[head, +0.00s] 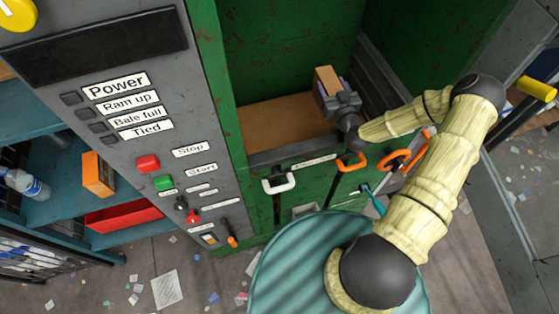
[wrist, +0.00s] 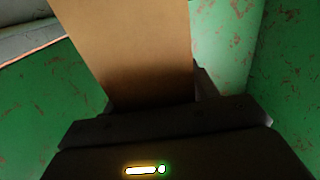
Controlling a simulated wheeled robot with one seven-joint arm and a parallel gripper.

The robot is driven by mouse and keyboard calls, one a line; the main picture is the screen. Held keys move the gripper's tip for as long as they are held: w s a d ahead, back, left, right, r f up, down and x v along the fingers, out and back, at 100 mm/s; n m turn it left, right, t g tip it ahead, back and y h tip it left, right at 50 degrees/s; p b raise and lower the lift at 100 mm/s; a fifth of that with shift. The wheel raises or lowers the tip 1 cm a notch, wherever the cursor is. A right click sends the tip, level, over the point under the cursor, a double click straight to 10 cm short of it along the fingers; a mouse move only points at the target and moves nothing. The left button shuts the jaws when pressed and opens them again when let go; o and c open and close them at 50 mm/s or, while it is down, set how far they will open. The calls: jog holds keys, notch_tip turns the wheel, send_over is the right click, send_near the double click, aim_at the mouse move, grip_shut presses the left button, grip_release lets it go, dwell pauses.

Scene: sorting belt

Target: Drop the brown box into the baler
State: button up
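The brown box (head: 325,79) is in my gripper (head: 338,97), seen in the head view above the open chamber of the green baler (head: 280,57). My gripper is shut on the box, with a finger along its side. In the wrist view the brown box (wrist: 130,45) fills the upper middle and rises from between the dark jaws of my gripper (wrist: 155,105). Green rusty baler walls (wrist: 25,110) show on both sides. The far fingertip is mostly hidden by the box.
A brown surface (head: 280,126) lies inside the baler chamber behind a grey front lip. A grey control panel (head: 120,115) with buttons stands at left. White (head: 279,184) and orange handles (head: 352,163) are on the baler front. Shelves with a bottle (head: 27,184) stand far left.

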jog(key=shift+o, duration=1.3)
notch_tip(320, 180, up, 10)
jog(key=b, duration=0.2)
jog(key=shift+b, duration=0.4)
